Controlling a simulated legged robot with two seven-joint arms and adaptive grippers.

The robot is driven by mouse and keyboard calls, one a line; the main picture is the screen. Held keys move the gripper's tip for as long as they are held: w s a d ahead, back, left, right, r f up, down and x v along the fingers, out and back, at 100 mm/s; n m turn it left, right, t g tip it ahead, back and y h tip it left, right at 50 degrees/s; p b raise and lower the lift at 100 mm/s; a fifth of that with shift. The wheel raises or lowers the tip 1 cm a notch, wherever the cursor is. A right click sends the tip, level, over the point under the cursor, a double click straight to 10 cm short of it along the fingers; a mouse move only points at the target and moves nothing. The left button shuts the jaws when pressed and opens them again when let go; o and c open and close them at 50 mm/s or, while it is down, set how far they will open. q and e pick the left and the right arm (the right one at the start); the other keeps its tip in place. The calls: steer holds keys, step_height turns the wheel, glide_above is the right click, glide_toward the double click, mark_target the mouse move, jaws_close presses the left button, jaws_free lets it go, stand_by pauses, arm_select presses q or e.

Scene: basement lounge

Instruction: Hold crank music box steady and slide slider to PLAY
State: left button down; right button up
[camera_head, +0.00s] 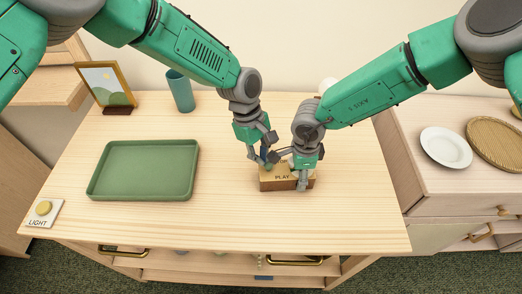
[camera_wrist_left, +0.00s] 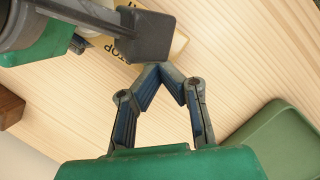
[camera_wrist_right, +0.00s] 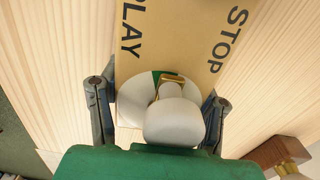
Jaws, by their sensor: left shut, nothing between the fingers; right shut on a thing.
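The music box (camera_head: 268,184) is a small wooden block with a tan top, at the right middle of the table. Its top reads PLAY (camera_wrist_right: 130,30) and STOP (camera_wrist_right: 228,35) in the right wrist view. A white rounded knob (camera_wrist_right: 174,120) sits over a white disc at its near end there. The slider cannot be made out clearly; the grippers hide part of the box.
A green tray (camera_head: 145,196) lies left of the box, with bare table between. A picture frame (camera_head: 106,84) and a teal cup (camera_head: 180,91) stand at the back left. A LIGHT switch (camera_head: 43,209) is at the front left. A white plate (camera_head: 446,147) lies on the right cabinet.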

arm_select(q)
steer(key=shift+s, duration=0.6)
arm_select(e)
steer(key=shift+s+f, duration=0.25)
steer(key=shift+s, duration=0.05)
arm_select(q)
steer(key=shift+f, duration=0.1)
steer(key=shift+w+a, duration=0.1)
steer(key=shift+w+a, duration=0.2)
steer(key=w+a+v, duration=0.1)
steer(key=v, duration=1)
steer(key=shift+w+a, duration=0.3)
steer(key=shift+a, duration=0.15)
arm_select(e)
steer(key=o, duration=1.6)
steer(key=shift+c, duration=0.2)
